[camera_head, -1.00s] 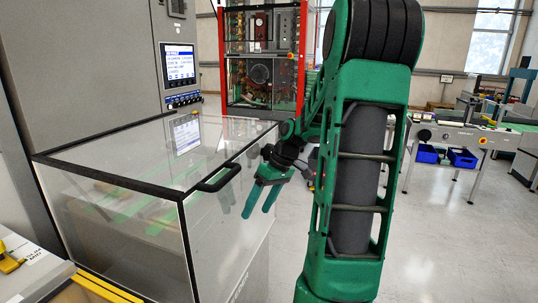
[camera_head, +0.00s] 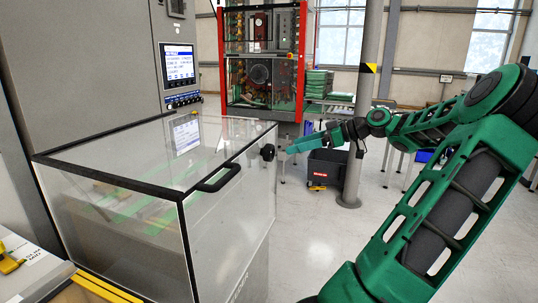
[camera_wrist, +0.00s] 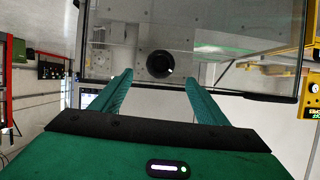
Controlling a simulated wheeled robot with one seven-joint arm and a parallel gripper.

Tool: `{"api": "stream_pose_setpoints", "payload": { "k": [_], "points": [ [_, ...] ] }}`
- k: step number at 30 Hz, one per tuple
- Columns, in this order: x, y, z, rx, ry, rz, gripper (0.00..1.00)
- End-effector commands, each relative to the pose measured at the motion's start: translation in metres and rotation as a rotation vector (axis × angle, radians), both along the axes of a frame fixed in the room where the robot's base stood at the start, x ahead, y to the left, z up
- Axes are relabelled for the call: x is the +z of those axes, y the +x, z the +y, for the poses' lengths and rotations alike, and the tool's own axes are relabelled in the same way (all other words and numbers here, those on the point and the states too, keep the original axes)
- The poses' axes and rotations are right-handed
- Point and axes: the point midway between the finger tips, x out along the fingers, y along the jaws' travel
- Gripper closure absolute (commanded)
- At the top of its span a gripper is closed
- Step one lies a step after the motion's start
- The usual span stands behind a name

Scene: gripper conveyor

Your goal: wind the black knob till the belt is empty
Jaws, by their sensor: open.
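The black knob (camera_head: 267,153) sticks out from the right side of the clear-walled enclosure (camera_head: 235,205). In the wrist view the knob (camera_wrist: 159,64) is a round black disc, seen face on, between and beyond my fingertips. My gripper (camera_head: 284,149) is open and just right of the knob in the head view, pointing at it. In the wrist view my gripper (camera_wrist: 156,78) has one green finger on each side of the knob, with gaps. I cannot tell whether the fingertips reach past its face. The belt is not clearly visible; blurred green shapes (camera_head: 130,212) show through the enclosure's walls.
A black handle (camera_head: 219,178) stands out on the enclosure's lid edge. A grey cabinet with a screen (camera_head: 179,65) rises behind it. A grey pillar (camera_head: 367,100) and a dark bin (camera_head: 327,167) stand beyond my arm. The floor (camera_head: 310,235) right of the enclosure is clear.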

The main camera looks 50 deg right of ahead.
Motion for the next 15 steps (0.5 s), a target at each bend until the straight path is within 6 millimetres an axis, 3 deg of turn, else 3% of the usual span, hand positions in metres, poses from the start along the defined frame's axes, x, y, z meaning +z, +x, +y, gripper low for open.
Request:
{"api": "stream_pose_setpoints", "payload": {
  "k": [5, 15],
  "points": [
    [-0.007, 0.016, 0.008, 0.003, 0.001, -0.002, 0.32],
    [-0.030, 0.066, 0.030, 0.004, 0.001, 0.000, 0.32]
  ]
}}
